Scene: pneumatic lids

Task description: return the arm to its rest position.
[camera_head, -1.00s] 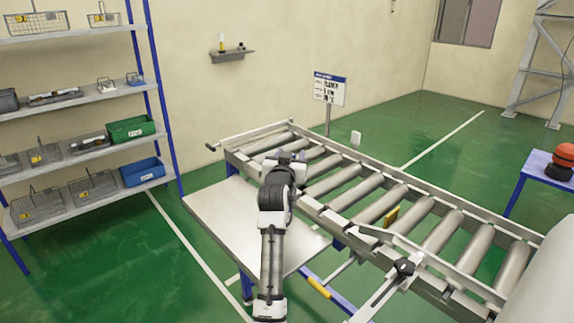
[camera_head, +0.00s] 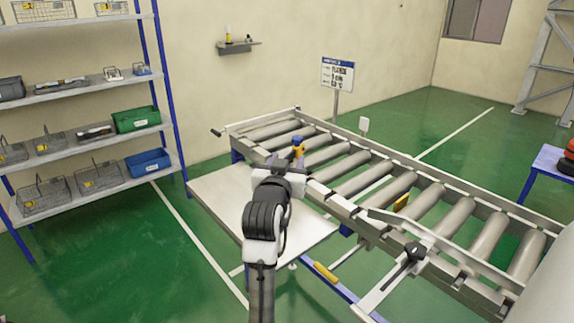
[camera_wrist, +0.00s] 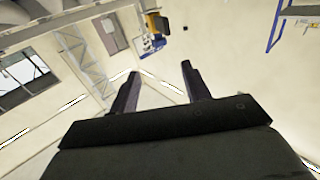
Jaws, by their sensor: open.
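My arm rises from the bottom of the head view, in front of the side table and the roller conveyor. In the wrist view my gripper (camera_wrist: 159,88) has its two dark fingers spread apart, with nothing between them. It points across the room rather than down at the conveyor.
The roller conveyor (camera_head: 437,190) runs from centre to lower right, with a grey side table (camera_head: 215,196) at its near left. A shelf rack (camera_head: 95,85) with baskets and bins stands left. A sign (camera_head: 337,75) stands behind. Green floor is open behind the conveyor.

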